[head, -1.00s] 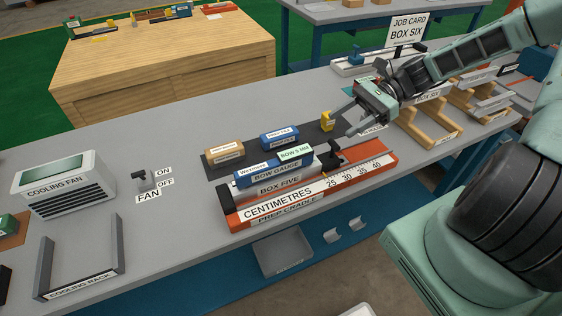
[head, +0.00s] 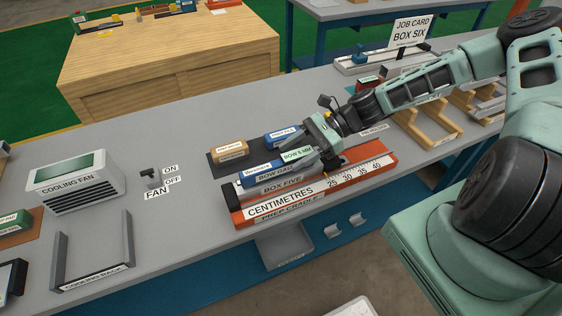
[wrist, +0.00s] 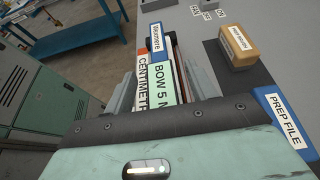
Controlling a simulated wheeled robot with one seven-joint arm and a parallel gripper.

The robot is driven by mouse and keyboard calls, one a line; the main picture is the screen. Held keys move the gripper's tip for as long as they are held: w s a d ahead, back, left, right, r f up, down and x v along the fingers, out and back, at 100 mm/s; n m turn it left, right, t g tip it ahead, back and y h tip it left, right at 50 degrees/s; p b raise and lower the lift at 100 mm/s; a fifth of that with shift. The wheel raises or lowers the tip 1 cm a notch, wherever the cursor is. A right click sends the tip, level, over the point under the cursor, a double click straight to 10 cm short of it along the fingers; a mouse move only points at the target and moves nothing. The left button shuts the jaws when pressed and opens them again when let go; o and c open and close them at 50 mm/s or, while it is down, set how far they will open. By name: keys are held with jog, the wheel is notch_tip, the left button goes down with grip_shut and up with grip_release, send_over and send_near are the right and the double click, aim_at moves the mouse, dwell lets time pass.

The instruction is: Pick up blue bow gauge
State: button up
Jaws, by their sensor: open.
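The blue bow gauge (head: 258,168) is a long block with a "Wexmere" label and a pale green "BOW 5 MM" label on top. It lies in the orange-red prep cradle (head: 290,206), behind the centimetre scale. My gripper (head: 299,160) is open at the gauge's right end, low over it. In the wrist view, the gauge (wrist: 158,42) runs lengthwise between my two open fingers (wrist: 165,92). Its near end is hidden by the gripper body. I cannot tell whether either finger touches it.
A tan block (head: 230,150) and a blue prep file (head: 279,136) lie on a dark mat just behind the cradle. The fan switch (head: 151,177) and cooling fan (head: 75,180) stand to the left. Wooden cradles (head: 428,128) stand to the right. Bench between switch and mat is clear.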

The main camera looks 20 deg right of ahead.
jog(key=shift+a+f, duration=0.25)
jog(key=shift+a, duration=0.25)
grip_shut()
jog(key=shift+r, duration=0.1)
